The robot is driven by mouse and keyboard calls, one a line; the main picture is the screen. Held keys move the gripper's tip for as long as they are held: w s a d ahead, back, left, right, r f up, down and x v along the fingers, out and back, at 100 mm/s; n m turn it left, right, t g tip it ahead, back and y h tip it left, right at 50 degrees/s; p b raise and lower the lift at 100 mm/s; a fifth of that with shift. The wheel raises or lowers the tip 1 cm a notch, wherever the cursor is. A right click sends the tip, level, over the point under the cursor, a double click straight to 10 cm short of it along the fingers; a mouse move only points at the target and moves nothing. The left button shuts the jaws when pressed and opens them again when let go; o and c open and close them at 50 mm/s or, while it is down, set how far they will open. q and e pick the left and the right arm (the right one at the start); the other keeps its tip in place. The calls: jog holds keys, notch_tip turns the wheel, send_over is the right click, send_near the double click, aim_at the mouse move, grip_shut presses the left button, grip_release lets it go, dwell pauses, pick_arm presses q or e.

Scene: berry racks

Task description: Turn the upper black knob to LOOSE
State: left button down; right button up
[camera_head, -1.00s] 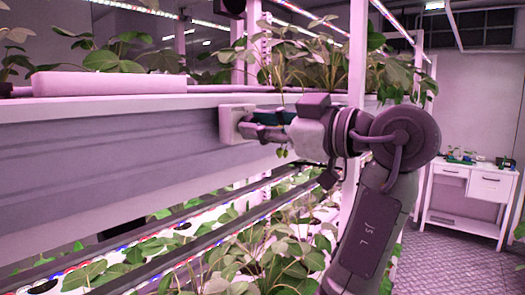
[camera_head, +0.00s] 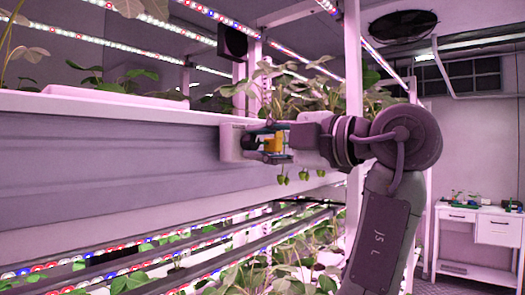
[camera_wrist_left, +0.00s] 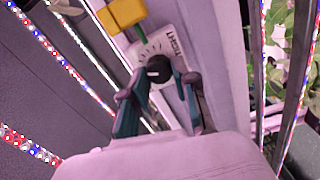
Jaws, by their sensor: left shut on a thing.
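The black knob (camera_wrist_left: 158,69) sits on a white plate (camera_wrist_left: 150,42) with dial marks and the letters TIGHT in the left wrist view. My left gripper (camera_wrist_left: 160,76) has its two teal and dark fingers on either side of the knob and is shut on it. In the head view my left gripper (camera_head: 264,144) reaches leftward to a pale box (camera_head: 233,143) on the rack's side; the knob is hidden there. A yellow block (camera_wrist_left: 124,12) shows beyond the plate, and yellow (camera_head: 273,144) also shows at the fingers. I cannot read the word LOOSE. My right gripper is out of view.
The long grey rack panel (camera_head: 100,155) runs left of the box. Plants (camera_head: 295,90) stand above the gripper, and light strips and a lower plant tier lie below. A white desk (camera_head: 475,225) stands far right.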

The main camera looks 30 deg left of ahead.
pick_arm(q)
jog(key=shift+n+b, duration=0.4)
jog(key=shift+n, duration=1.4)
jog(key=c, duration=0.9)
grip_release()
jog(key=shift+a, duration=0.15)
jog(key=s+d, duration=0.1)
jog(key=d, duration=1.1)
